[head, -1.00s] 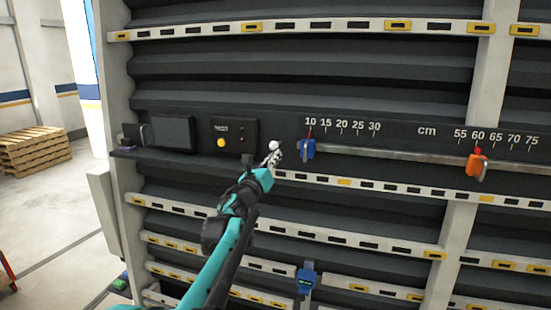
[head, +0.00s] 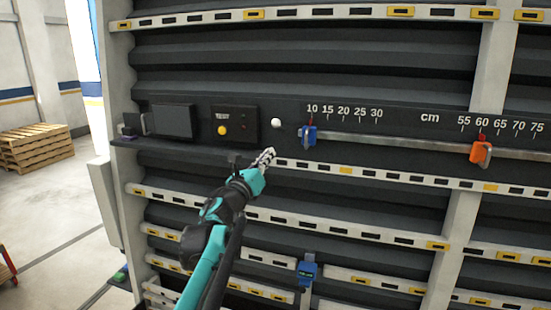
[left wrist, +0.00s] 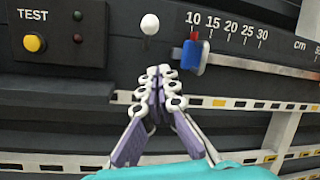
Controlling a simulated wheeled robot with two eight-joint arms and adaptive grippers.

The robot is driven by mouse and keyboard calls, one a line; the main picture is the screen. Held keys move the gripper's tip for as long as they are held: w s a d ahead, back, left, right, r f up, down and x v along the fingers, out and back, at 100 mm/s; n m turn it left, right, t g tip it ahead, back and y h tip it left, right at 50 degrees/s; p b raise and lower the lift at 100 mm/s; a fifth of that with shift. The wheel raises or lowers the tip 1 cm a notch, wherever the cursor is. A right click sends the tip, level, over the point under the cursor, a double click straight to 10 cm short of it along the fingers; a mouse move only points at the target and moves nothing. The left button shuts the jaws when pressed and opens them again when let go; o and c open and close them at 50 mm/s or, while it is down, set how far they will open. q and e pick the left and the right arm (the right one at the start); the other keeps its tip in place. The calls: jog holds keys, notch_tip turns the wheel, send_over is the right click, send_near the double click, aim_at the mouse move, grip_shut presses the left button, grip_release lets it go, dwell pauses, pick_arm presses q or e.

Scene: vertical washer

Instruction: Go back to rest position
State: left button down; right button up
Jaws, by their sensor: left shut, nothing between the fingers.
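My left gripper (head: 268,157) is shut and empty in front of the dark vertical washer panel. In the head view it is below and a little left of a white knob (head: 276,123), apart from it. In the left wrist view the shut fingers (left wrist: 158,82) point up toward the white knob (left wrist: 150,24), which stands on a short grey stem. A blue slider (head: 308,136) is to the right of the gripper, near the 10 mark of the cm scale. My right gripper is not in view.
A control box with a yellow button (head: 222,130) and a dark screen (head: 172,122) are left of the knob. An orange slider (head: 480,152) sits near 60 on the rail. A blue device (head: 307,270) hangs lower down. Wooden pallets (head: 37,147) stand on open floor at far left.

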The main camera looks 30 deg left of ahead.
pick_arm(q)
jog(key=shift+s+d+r, duration=0.2)
jog(key=shift+s, duration=0.45)
jog(key=s+d+f+n+g+y+b, duration=0.1)
jog(key=s+d+f+n+g+b, duration=0.15)
jog(key=f+n+b, duration=0.7)
jog(key=s+d+f+n+g+y+b, duration=0.1)
jog(key=s+d+f+n+g+b, duration=0.25)
jog(key=f, duration=1.05)
jog(key=s+d+f+n+g+y+b, duration=0.1)
jog(key=s+d+f+n+b, duration=0.25)
jog(key=f+n+b, duration=0.6)
jog(key=s+d+f+n+g+h+b, duration=0.1)
jog(key=s+d+f, duration=0.4)
jog(key=f, duration=0.6)
jog(key=s+d+f+n+g+h+b, duration=0.2)
jog(key=s+d+f+n+g+b, duration=0.1)
jog(key=f, duration=0.9)
jog(key=s+d+f+n+g+h+b, duration=0.2)
jog(key=s+d+f+n+b, duration=0.2)
jog(key=f, duration=0.7)
jog(key=s+d, duration=0.2)
jog(key=s, duration=0.2)
jog(key=shift+s+d+f+g+b, duration=0.2)
jog(key=shift+s+d+g+b, duration=0.1)
jog(key=shift+s+b, duration=0.1)
